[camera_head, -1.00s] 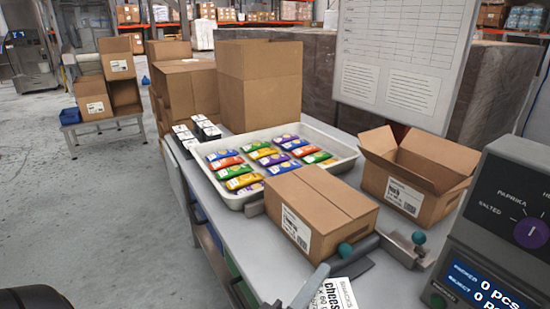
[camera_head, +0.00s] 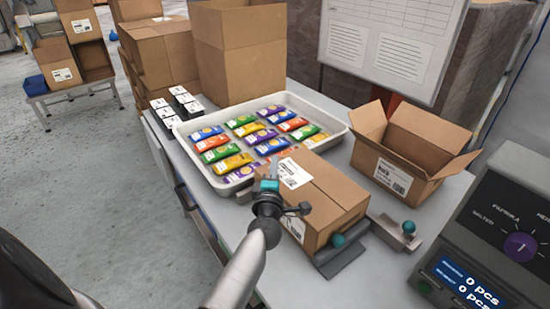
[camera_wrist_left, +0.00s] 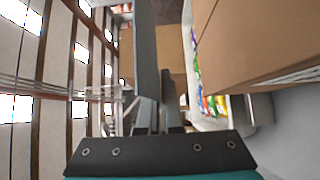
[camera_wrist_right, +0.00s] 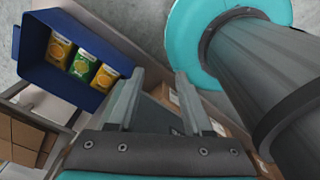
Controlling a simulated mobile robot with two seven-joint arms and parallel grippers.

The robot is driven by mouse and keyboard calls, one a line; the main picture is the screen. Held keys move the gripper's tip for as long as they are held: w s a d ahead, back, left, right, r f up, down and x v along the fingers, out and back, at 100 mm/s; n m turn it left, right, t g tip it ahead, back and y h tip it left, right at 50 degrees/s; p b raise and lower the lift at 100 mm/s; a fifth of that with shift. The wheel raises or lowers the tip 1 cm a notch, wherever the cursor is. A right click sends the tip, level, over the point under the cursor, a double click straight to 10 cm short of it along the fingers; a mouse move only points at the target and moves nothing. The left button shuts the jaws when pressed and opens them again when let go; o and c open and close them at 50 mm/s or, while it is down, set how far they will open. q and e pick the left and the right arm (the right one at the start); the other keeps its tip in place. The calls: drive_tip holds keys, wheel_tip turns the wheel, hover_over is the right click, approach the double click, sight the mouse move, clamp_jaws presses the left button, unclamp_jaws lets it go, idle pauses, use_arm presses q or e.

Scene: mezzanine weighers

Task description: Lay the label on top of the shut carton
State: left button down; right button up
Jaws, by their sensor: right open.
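The shut carton (camera_head: 335,187) sits on the table, with a white printed label on its near side. My left gripper (camera_head: 271,178) is over the carton's left corner. It is shut on the white label (camera_head: 294,173), which in the head view overlaps the carton's top. In the left wrist view the label (camera_wrist_left: 145,45) shows as a dark strip beyond the fingers, with a gap between it and the carton (camera_wrist_left: 265,40), so it looks held above the top. My right gripper (camera_wrist_right: 158,80) is open and empty in the right wrist view; it is outside the head view.
A white tray (camera_head: 338,127) of coloured packets stands behind the carton. An open carton (camera_head: 405,160) is to the right, and the weigher (camera_head: 500,235) at the near right. Teal-knobbed clamps (camera_head: 345,250) flank the shut carton. A blue bin (camera_wrist_right: 60,25) with packets is near my right gripper.

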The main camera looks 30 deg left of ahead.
use_arm(q)
drive_tip(key=shift+w+a+f, duration=0.1)
drive_tip(key=shift+w, duration=0.15)
wheel_tip(320, 180, down, 5)
drive_tip(key=b, duration=0.5)
drive_tip(key=shift+s+f+b, duration=0.1)
drive_tip(key=shift+f+b, duration=0.55)
drive_tip(key=shift+b, duration=0.15)
drive_tip(key=shift+s+f, duration=0.15)
drive_tip(key=shift+f, duration=0.25)
drive_tip(key=c, duration=1)
unclamp_jaws()
drive_tip(key=shift+s+d+f, duration=0.1)
drive_tip(key=shift+d, duration=0.2)
drive_tip(key=shift+s+d, duration=0.15)
drive_tip(key=shift+s, duration=0.15)
drive_tip(key=r+v, duration=0.1)
drive_tip(key=v, duration=1.2)
drive_tip(key=shift+s+r, duration=0.2)
drive_tip(key=shift+s, duration=0.2)
